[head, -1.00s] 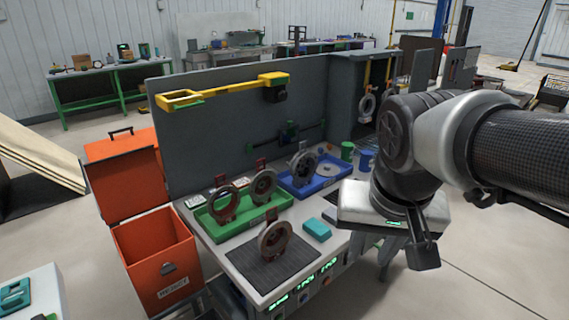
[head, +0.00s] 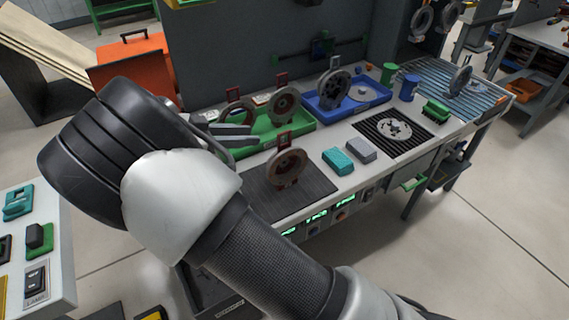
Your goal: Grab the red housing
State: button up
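A reddish-brown ring-shaped housing (head: 287,165) stands upright on the dark ribbed mat (head: 262,196) at the front of the workbench. Two more brownish ring housings stand in the green tray (head: 300,129) behind it: one at the left (head: 240,108), partly hidden, and one at the right (head: 284,104). A darker grey housing (head: 333,90) stands in the blue tray (head: 376,97).
A teal block (head: 338,161) and a grey block (head: 361,149) lie right of the mat. A dark grate with a pale disc (head: 394,128) and a blue slatted conveyor (head: 440,88) are farther right. An orange bin (head: 135,58) stands back left; a grey panel rises behind the bench.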

aim_at(288, 132)
jog(key=p+x, duration=0.1)
jog(key=x, duration=1.1)
jog(key=shift+w, duration=0.1)
jog(key=p+x, duration=0.1)
jog(key=x, duration=0.4)
jog(key=shift+w+a, duration=0.15)
jog(key=shift+w, duration=0.1)
grip_shut()
dwell(0.5)
jog(key=shift+w+r, duration=0.1)
jog(key=shift+r, duration=0.05)
